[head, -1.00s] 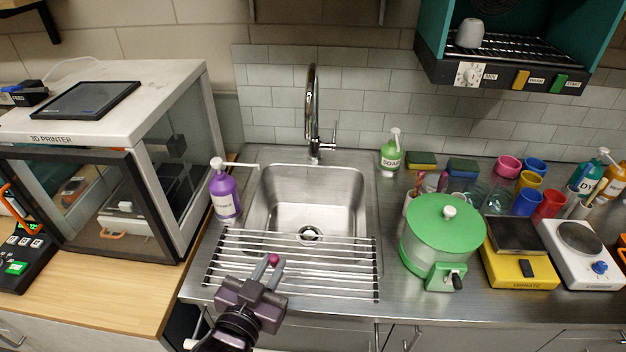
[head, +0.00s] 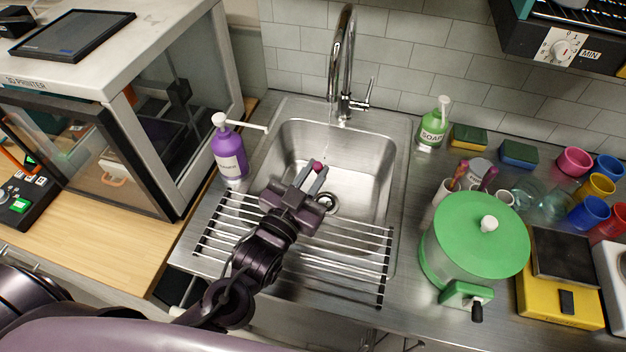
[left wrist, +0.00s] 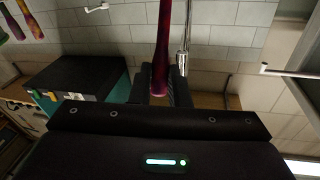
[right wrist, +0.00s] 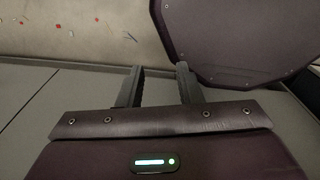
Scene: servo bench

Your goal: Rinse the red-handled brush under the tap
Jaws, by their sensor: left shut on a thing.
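My left gripper (head: 311,174) is over the near part of the sink basin (head: 372,190), shut on the red-handled brush (head: 317,165). Only a small reddish end of the brush shows in the head view. In the left wrist view its dark red handle (left wrist: 162,50) stands between the fingers and runs out of the top of the picture. The chrome tap (head: 342,70) arches behind the basin, apart from the gripper. I cannot tell clearly whether water runs. My right gripper (right wrist: 157,88) is open and empty in the right wrist view.
A slatted rack (head: 345,262) spans the basin's near side below my left arm. A purple bottle (head: 229,155) with a long spout stands left of the basin. A green soap bottle (head: 433,125) and a green-lidded pot (head: 474,240) stand to the right.

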